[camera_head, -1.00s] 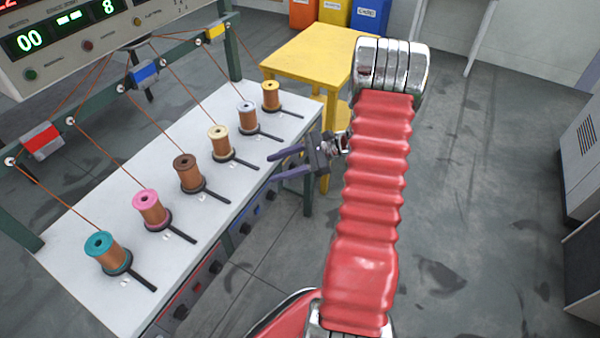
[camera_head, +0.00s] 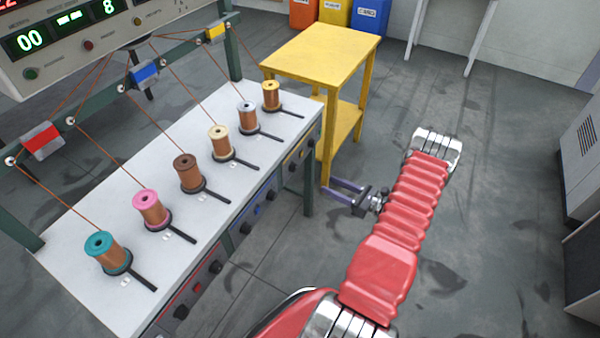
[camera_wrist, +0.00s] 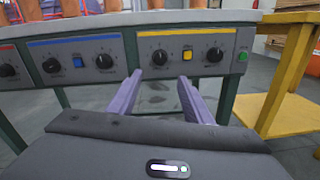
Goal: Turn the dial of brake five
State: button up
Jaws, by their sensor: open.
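Several black brake dials line the front face of the white bench (camera_head: 75,212). In the wrist view, a yellow-striped panel holds a left dial (camera_wrist: 160,57), a yellow switch (camera_wrist: 187,55) and a right dial (camera_wrist: 214,55). A blue-striped panel holds two dials, one at its right (camera_wrist: 104,61) and one at its left (camera_wrist: 51,65). The numbers are too small to read, so I cannot tell which is five. My gripper (camera_head: 329,187) is open and empty, apart from the panels. In the wrist view its fingertips (camera_wrist: 161,77) point toward the yellow-striped panel, below its left dial.
Several wire spools with black levers stand on the bench, among them a pink one (camera_head: 149,207). A yellow table (camera_head: 325,48) stands close beyond the bench's far end. A green bench leg (camera_head: 308,190) is near my gripper. Open floor lies to the right.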

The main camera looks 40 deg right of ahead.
aim_at(296, 170)
dwell(0.3)
jog(key=x, duration=1.4)
jog(key=shift+s, duration=0.1)
jog(key=shift+c, duration=0.5)
jog(key=c, duration=0.9)
jog(key=shift+a, duration=0.25)
jog(key=shift+c, duration=0.3)
jog(key=shift+d, duration=0.15)
